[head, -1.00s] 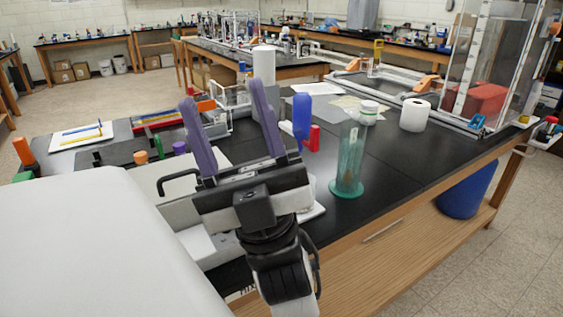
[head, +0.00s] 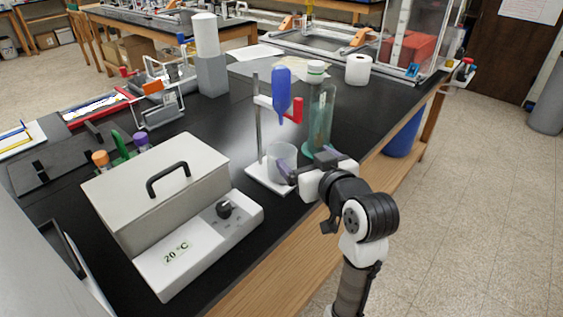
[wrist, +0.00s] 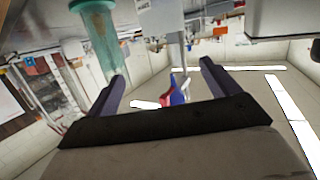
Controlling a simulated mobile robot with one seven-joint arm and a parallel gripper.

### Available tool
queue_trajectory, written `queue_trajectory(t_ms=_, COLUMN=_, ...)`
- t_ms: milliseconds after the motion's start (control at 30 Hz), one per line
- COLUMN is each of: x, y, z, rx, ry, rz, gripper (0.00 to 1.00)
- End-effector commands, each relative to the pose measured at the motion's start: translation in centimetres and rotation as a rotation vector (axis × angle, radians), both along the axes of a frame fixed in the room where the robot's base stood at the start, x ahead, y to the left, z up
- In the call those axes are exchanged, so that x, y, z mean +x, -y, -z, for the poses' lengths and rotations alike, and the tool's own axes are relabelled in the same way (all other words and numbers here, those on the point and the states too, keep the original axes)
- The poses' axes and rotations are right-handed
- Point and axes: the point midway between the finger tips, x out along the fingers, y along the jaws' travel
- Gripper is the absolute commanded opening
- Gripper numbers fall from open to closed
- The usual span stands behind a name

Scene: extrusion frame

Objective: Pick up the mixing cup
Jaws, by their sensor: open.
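The mixing cup (head: 281,160) is a translucent whitish cup standing upright on the white base (head: 262,183) of a stand. A blue bottle (head: 281,88) hangs above it, tip down, in a red clamp (head: 291,107). My gripper (head: 304,161) is open at the cup's right side, with purple fingers. One finger overlaps the cup's lower right edge in the head view; I cannot tell whether it touches. The wrist view is upside down; the cup (wrist: 158,18) shows beyond the open fingers (wrist: 163,72), with nothing held between them.
A tall green cylinder (head: 320,122) stands close behind my gripper. A water bath (head: 190,215) marked 20 °C stands to the left. The bench edge is just below my gripper.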

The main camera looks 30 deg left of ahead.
Motion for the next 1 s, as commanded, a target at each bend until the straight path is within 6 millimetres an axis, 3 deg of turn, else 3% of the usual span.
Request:
queue_trajectory(t_ms=100, x=-0.5, y=1.5, z=2.0, rx=-0.076, ry=-0.074, rz=-0.033, gripper=0.88)
queue_trajectory(t_ms=267, x=-0.9, y=2.0, z=3.3, rx=-0.123, ry=-0.116, rz=-0.061, gripper=0.88)
queue_trajectory(t_ms=633, x=2.0, y=-3.2, z=5.8, rx=-0.129, ry=-0.120, rz=-0.064, gripper=0.88)
queue_trajectory(t_ms=1000, x=3.3, y=-6.2, z=7.1, rx=-0.129, ry=-0.122, rz=-0.064, gripper=0.88)
